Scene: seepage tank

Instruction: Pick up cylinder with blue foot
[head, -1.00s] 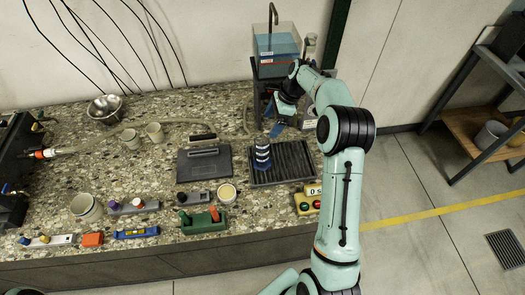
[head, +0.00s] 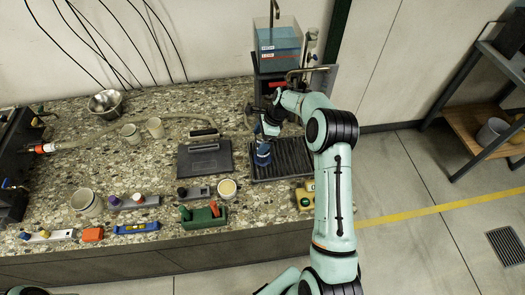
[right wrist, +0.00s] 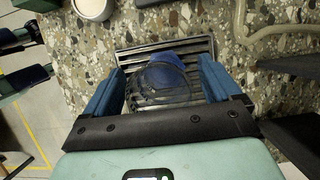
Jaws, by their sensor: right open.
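The clear cylinder with a blue foot (head: 263,155) stands on the dark ridged drain tray (head: 292,172), near its left edge. In the right wrist view I look down into its clear round body (right wrist: 163,82), with the blue foot (right wrist: 182,54) below on the slats. My right gripper (head: 268,130) is at the cylinder's upper part and hides some of it in the head view. In the right wrist view its blue fingers (right wrist: 160,88) are apart, one on each side of the cylinder, with gaps visible. My left gripper is not in view.
A dark flat board (head: 204,160) lies left of the tray. A blue-water tank (head: 278,45) is behind. A yellow button box (head: 305,197) sits at the tray's front right.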

